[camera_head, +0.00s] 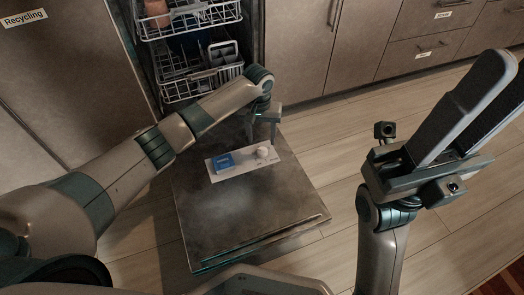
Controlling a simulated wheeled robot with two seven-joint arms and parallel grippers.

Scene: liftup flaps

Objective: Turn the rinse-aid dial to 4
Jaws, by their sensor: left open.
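The rinse-aid dial (263,152) is a small round whitish knob on a pale panel (229,171) on the inner face of the lowered dishwasher door (240,212). A blue flap (223,162) sits to its left on the same panel. My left gripper (262,138) is open, pointing down just behind and above the dial, with its fingers apart. Whether it touches the dial is unclear. The dial's numbers are too small to read. My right gripper (482,108) is raised at the right, away from the door, with nothing visible in it.
Behind the door, the dishwasher holds an upper rack (190,18) and a lower rack (203,80) with dishes. Closed cabinets and drawers (430,50) line the back right. Wood floor (325,150) right of the door is clear.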

